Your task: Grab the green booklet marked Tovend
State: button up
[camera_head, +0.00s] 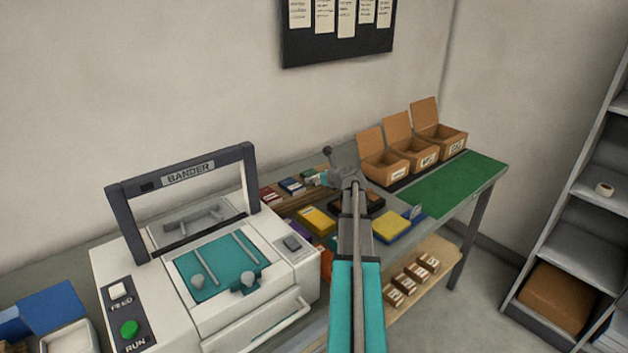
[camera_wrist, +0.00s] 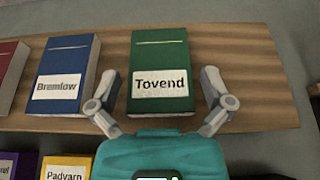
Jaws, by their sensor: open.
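The green booklet marked Tovend (camera_wrist: 160,52) lies on a wooden board (camera_wrist: 245,75) in the wrist view, its white label toward me. My gripper (camera_wrist: 160,103) is open, with one finger near each lower side of the booklet. I cannot tell whether the fingers touch it. In the head view the green booklet (camera_head: 312,174) shows at the right end of the back row, partly hidden by my gripper (camera_head: 325,178).
A blue booklet marked Bremlow (camera_wrist: 63,68) lies just left of the green one, with a red one (camera_wrist: 10,75) beyond. Yellow Padvarn (camera_wrist: 66,168) is in front. A bander machine (camera_head: 205,250) stands left; open cartons (camera_head: 385,165) stand right.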

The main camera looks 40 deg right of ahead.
jog(key=shift+c, duration=0.3)
jog(key=c, duration=0.9)
jog(key=shift+c, duration=0.2)
jog(key=shift+r, duration=0.1)
notch_tip(320, 180, up, 3)
jog(key=p, duration=0.3)
jog(key=s+d+r+p, duration=0.4)
jog(key=s+r+p, duration=0.5)
jog(key=s, duration=0.4)
jog(key=shift+s+r+p, duration=0.2)
jog(key=shift+r+p, duration=0.2)
jog(key=shift+p, duration=0.15)
